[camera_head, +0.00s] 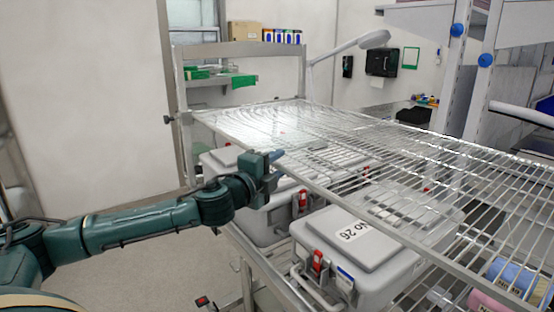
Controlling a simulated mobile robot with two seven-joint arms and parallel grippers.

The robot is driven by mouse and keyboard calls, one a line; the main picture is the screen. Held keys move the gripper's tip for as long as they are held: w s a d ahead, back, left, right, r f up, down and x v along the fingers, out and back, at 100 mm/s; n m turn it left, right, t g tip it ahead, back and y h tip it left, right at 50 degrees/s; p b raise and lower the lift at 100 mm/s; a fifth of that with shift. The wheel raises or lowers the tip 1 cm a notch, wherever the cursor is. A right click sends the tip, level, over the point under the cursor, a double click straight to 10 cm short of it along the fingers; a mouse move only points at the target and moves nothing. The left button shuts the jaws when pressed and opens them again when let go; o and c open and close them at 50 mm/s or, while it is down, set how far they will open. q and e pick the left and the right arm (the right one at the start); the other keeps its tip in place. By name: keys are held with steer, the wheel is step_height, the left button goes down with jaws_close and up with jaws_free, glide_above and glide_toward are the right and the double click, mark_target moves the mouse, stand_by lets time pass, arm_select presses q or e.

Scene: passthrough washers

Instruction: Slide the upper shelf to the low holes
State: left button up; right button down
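The upper shelf (330,125) is a silver wire rack that runs from the far left post towards the right front, above several grey boxes. My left gripper (274,163) is at the left front edge of the shelf, close to its rim. Its fingertips are small here, and I cannot tell whether they are open or shut, or whether they touch the wire. My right gripper is not in view. The low holes cannot be made out.
Under the shelf stand grey lidded boxes with red latches, one labelled No 26 (352,232). Blue and pink rolls (514,278) lie at the lower right. A lamp arm (350,47) hangs behind the shelf. Blue knobs (485,60) sit on white posts at the right. Bare floor (150,265) shows at the left.

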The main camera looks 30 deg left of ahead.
arm_select(q)
steer(key=shift+w, duration=0.35)
steer(key=shift+c, duration=0.3)
jaws_close()
stand_by(1.0)
